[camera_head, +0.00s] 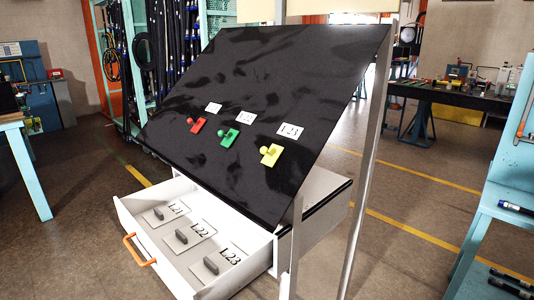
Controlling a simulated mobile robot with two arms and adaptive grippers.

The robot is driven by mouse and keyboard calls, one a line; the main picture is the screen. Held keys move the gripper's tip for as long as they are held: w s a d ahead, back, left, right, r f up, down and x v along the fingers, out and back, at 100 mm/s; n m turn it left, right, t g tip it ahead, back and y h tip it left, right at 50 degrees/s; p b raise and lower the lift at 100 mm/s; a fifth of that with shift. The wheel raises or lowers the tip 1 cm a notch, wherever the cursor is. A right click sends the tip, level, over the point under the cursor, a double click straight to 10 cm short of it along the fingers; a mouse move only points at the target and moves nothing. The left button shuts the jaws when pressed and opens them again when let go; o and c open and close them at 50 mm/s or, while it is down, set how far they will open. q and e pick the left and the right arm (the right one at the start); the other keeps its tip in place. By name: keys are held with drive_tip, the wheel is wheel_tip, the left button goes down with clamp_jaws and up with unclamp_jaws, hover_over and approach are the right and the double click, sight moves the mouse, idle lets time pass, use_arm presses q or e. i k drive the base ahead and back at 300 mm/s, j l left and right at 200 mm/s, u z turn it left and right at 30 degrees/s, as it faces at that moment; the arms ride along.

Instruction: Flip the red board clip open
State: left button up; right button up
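The red board clip (197,125) is on the sloped black board (260,75), at the left end of a row of three clips. It looks like a small red plate with a round knob at its left side. A white label (213,107) sits just above it. Nothing covers the clip. It is too small to tell clearly whether it is open or shut. Neither of my grippers shows in the head view.
A green clip (229,137) and a yellow clip (271,154) sit to the right, with labels above them. Below the board, an open white drawer (137,227) with an orange handle (139,250) sticks out, holding grey pieces on labelled plates. Workbenches stand at both sides.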

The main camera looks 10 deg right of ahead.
sight(199, 123)
drive_tip(key=i+j, duration=0.1)
drive_tip(key=j, duration=0.4)
drive_tip(key=i+j, duration=0.15)
drive_tip(key=j, duration=0.35)
drive_tip(key=i+j, duration=0.1)
drive_tip(key=j, duration=0.4)
drive_tip(key=i+j, duration=0.1)
drive_tip(key=j, duration=0.4)
drive_tip(key=i+j+z, duration=0.1)
drive_tip(key=j, duration=0.4)
drive_tip(key=i+j, duration=0.15)
drive_tip(key=j, duration=0.4)
drive_tip(key=i+j, duration=0.1)
drive_tip(key=j, duration=0.4)
drive_tip(key=i+j, duration=0.1)
drive_tip(key=j, duration=0.4)
